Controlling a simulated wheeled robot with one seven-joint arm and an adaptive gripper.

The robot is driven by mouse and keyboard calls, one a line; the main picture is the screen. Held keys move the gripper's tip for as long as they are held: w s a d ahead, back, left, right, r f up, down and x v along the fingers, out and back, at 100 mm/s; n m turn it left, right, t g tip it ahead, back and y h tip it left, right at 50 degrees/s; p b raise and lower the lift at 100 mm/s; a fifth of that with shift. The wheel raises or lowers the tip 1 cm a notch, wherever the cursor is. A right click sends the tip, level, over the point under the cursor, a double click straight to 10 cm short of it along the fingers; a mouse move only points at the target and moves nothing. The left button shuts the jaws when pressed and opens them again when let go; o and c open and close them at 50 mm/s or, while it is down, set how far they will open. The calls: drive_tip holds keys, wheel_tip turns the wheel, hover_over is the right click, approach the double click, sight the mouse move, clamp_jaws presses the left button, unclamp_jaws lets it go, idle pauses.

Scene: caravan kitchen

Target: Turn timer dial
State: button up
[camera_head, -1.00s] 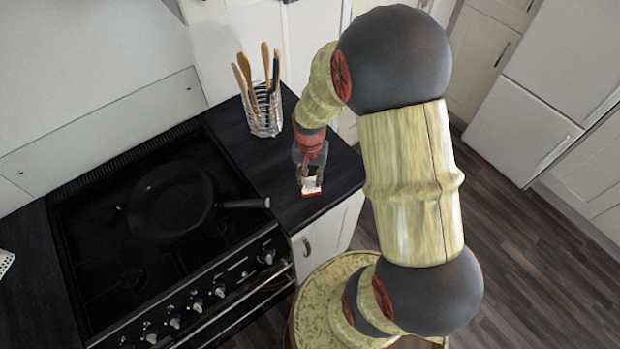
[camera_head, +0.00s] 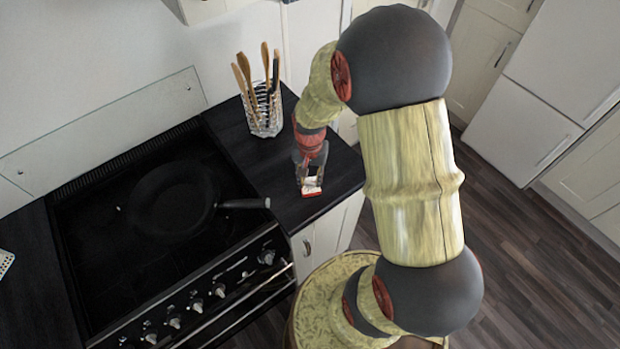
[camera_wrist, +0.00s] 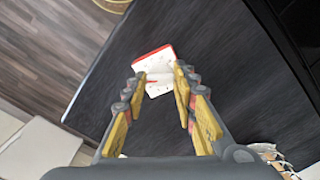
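The timer is a small white block with a red edge (camera_head: 312,186), lying on the dark worktop near its front edge. In the wrist view the timer (camera_wrist: 154,63) lies just beyond and partly between my fingertips. My gripper (camera_head: 309,174) points down over the timer. In the wrist view my gripper (camera_wrist: 160,76) has its two yellow-padded fingers apart, one on each side of the timer's near part. I cannot tell whether the tips touch it. The dial is too small and partly hidden to make out its setting.
A black hob with a dark pan (camera_head: 172,200) is left of the timer; the pan's handle (camera_head: 243,203) points toward it. A clear utensil holder (camera_head: 262,112) with wooden tools stands behind. The worktop (camera_head: 335,177) right of the timer is bare to its edge.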

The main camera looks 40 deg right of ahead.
sight(310, 181)
drive_tip(key=o, duration=0.4)
drive_tip(key=shift+c, duration=0.2)
drive_tip(key=shift+r, duration=0.1)
wheel_tip(310, 181, up, 12)
idle(0.4)
drive_tip(key=shift+c, duration=0.5)
